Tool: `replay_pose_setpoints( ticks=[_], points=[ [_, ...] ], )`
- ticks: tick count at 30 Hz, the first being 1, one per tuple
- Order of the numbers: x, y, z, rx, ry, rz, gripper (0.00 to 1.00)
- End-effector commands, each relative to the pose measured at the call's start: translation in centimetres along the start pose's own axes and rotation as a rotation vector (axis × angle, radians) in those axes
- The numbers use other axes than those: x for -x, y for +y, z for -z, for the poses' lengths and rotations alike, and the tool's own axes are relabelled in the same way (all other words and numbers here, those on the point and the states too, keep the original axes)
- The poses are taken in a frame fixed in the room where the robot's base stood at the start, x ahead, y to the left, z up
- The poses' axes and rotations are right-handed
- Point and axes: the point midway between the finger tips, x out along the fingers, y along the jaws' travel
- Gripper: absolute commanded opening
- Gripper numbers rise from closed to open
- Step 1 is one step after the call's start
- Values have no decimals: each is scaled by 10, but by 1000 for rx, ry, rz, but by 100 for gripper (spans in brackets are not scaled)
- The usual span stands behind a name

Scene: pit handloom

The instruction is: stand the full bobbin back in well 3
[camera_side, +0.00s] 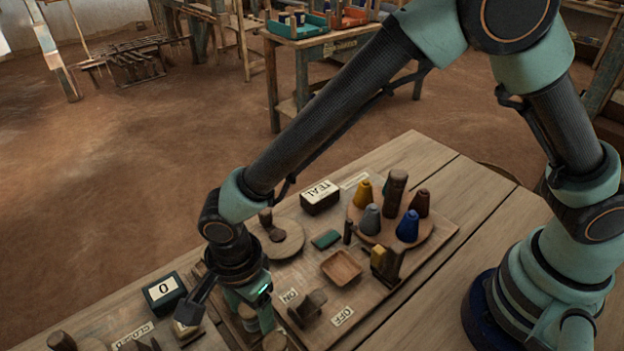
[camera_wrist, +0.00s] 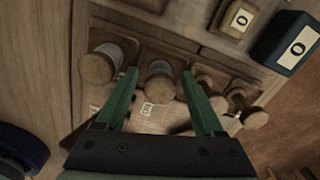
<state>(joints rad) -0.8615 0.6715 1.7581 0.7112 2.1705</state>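In the wrist view several bobbins with round wooden ends stand in a row of wells. The far left bobbin (camera_wrist: 98,67) and the one beside it, the second bobbin (camera_wrist: 160,86), show grey winding. The third bobbin (camera_wrist: 208,82) and fourth bobbin (camera_wrist: 246,103) look slimmer, with little or no winding visible. My gripper (camera_wrist: 160,74) is open, its green fingers on either side of the second bobbin with gaps showing. I cannot tell how far above it the fingertips are. The well labels are too small to read. In the side view my arm partly hides the row.
A dark block marked 0 (camera_wrist: 293,45) and a wooden block marked 0 (camera_wrist: 238,20) stand beyond the wells. In the side view a wooden tray (camera_side: 342,268), a carousel of coloured cones (camera_side: 408,226), a box marked TEAL (camera_side: 320,196) and an ON/OFF lever (camera_side: 308,306) stand nearby.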

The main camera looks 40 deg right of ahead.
Motion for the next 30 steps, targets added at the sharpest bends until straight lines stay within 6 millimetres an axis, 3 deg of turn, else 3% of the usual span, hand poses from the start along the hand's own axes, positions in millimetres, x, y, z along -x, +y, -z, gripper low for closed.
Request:
replay_pose_setpoints(
  ticks=[7, 21, 30],
  points=[
    [12, -1, 0, 0, -1, 2, 70],
    [101, -1, 0, 0, -3, 4, 70],
    [128, -3, 8, 19, -6, 9, 70]
  ],
)
